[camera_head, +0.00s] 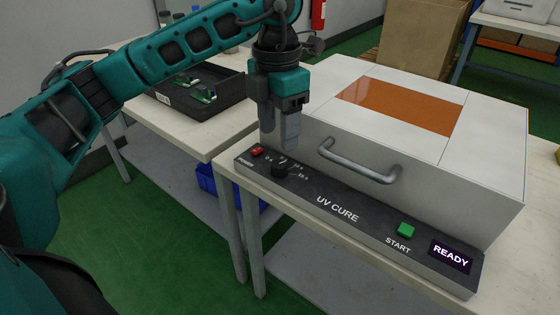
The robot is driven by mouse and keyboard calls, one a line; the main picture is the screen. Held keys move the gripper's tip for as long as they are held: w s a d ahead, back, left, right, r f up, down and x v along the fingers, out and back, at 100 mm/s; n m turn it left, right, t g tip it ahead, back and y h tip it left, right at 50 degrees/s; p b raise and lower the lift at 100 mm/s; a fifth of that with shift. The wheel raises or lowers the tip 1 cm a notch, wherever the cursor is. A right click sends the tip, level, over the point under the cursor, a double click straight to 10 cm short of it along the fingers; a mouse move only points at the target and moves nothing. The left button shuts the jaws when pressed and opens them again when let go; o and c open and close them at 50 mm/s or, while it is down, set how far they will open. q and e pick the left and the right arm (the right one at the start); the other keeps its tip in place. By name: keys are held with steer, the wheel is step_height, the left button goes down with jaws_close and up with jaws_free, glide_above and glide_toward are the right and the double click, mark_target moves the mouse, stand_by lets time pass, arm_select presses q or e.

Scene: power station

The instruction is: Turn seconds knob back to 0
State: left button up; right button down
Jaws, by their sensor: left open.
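The seconds knob (281,170) is a small black dial on the sloped front panel of the UV cure box (476,170). Marks for 0 s and higher seconds are printed around it. Which mark the knob points to is too small to tell. My left gripper (279,145) hangs fingers down just above and behind the knob, near the box's front left corner. Its fingers are open, and no object shows between them. Whether a fingertip touches the knob cannot be told. My right gripper is not in view.
A red power switch (257,152) sits left of the knob. A metal handle (360,165) sticks out from the box front. A green START button (406,230) and a READY display (451,256) are at the right. A black tray (228,108) with circuit boards stands on the left table.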

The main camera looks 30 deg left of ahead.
mark_target(279, 163)
arm_select(q)
step_height(279, 163, down, 6)
steer(key=shift+f+b, duration=0.1)
steer(key=shift+b, duration=0.55)
steer(key=shift+f, duration=0.45)
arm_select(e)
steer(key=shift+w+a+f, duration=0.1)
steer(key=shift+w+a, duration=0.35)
arm_select(q)
steer(key=c, duration=1.1)
steer(key=shift+o, duration=0.2)
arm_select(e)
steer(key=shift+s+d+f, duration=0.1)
